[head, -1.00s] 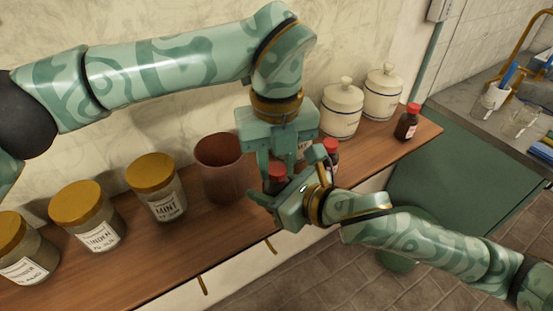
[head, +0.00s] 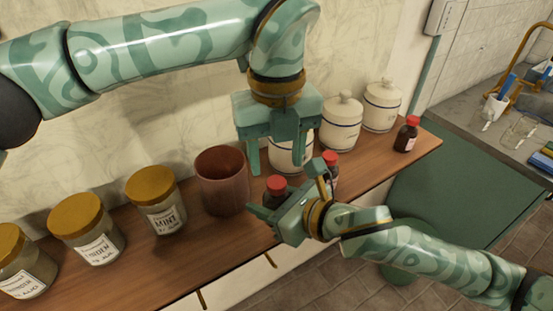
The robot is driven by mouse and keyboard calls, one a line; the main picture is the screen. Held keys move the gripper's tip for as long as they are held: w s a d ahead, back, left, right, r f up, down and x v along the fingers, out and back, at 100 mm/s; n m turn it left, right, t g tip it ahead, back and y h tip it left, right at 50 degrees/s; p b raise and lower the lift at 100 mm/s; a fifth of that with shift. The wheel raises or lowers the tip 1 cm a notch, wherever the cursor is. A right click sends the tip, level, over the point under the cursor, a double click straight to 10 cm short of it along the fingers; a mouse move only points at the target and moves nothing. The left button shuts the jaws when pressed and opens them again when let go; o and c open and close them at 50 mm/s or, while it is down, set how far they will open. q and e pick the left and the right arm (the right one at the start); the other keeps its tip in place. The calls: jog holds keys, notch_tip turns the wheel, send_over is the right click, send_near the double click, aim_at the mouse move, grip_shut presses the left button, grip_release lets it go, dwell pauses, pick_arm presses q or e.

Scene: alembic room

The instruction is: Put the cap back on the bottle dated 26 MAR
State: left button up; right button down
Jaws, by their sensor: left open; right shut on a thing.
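A small dark bottle with a red cap (head: 276,186) stands near the shelf's front edge, with the cap seated on top. My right gripper (head: 275,207) is shut on this bottle from the front right and hides its lower part and label. My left gripper (head: 279,168) is open and empty, pointing down above the capped bottle, apart from it. A second red-capped bottle (head: 331,160) stands just behind my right gripper, partly hidden. A third red-capped bottle (head: 406,136) stands at the shelf's right end. No bottle's date is readable.
A reddish-brown pot (head: 222,181) stands left of the held bottle. Yellow-lidded jars (head: 156,201) line the shelf (head: 150,262) farther left. White lidded canisters (head: 341,124) stand along the wall, one partly behind my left gripper. Shelf is clear before the third bottle.

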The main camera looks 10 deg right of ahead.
pick_arm(q)
jog(key=o, duration=0.5)
jog(key=shift+o, duration=0.2)
notch_tip(320, 180, up, 12)
dwell(0.7)
